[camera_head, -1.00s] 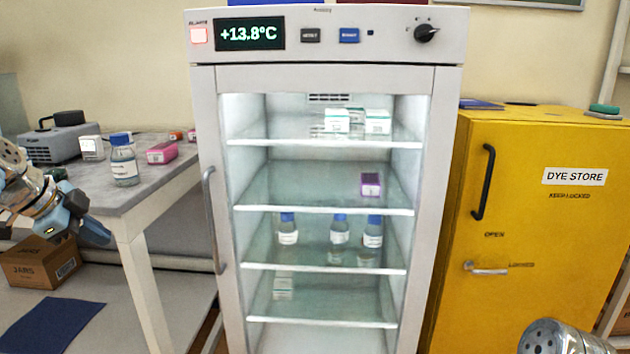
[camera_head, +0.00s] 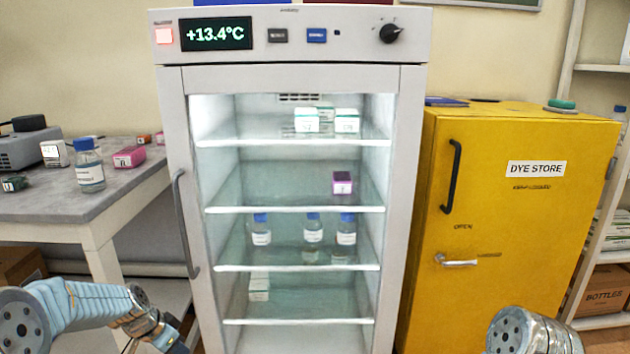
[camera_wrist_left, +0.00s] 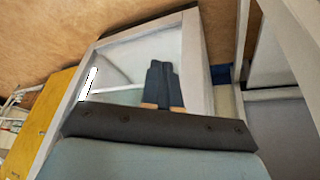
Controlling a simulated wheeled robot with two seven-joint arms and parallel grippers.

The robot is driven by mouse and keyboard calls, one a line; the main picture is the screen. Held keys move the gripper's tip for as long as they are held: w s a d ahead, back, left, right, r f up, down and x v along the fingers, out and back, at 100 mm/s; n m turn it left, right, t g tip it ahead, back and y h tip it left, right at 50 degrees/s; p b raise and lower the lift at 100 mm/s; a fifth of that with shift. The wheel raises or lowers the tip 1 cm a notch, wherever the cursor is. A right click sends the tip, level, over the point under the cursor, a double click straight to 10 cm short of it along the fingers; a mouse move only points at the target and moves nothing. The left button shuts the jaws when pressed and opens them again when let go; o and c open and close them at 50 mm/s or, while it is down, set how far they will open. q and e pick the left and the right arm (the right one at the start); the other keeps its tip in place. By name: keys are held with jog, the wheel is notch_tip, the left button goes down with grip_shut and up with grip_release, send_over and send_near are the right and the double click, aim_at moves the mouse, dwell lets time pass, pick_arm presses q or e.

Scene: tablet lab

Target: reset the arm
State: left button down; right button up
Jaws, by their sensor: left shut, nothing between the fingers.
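My left arm comes in at the lower left of the head view. Its gripper (camera_head: 176,346) is low, in front of the bench and left of the fridge's lower part. In the left wrist view the two dark fingers (camera_wrist_left: 162,72) are together with nothing between them. A white-framed opening shows behind them, and a yellow surface (camera_wrist_left: 50,125) shows at the left. Only a rounded metal link of my right arm shows at the bottom right of the head view; its gripper is out of the picture.
A white glass-fronted fridge (camera_head: 172,110) reading +13.4°C stands in the middle, its door looking closed. A yellow dye store cabinet (camera_head: 520,220) stands right of it. A grey bench (camera_head: 60,205) at left holds a blue-capped bottle (camera_head: 89,168) and a pink box (camera_head: 129,157).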

pick_arm(q)
jog(key=s+d+f+n+g, duration=0.1)
jog(key=s+d+f, duration=0.25)
jog(key=f, duration=0.25)
jog(key=s+d+f+n, duration=0.2)
jog(key=s+d+f, duration=0.1)
jog(key=d+f, duration=0.25)
jog(key=s+d+f+n, duration=0.1)
jog(key=s+d+f, duration=0.2)
jog(key=s, duration=0.3)
jog(key=s+d+f+n+g+h, duration=0.1)
jog(key=s+d+f+n, duration=0.1)
jog(key=s+d+f, duration=0.2)
jog(key=s+d+f+n+g, duration=0.1)
jog(key=s+d+f, duration=0.3)
jog(key=s, duration=0.5)
jog(key=shift+s+d+n, duration=0.2)
jog(key=shift+d+n, duration=0.2)
jog(key=shift+d, duration=0.7)
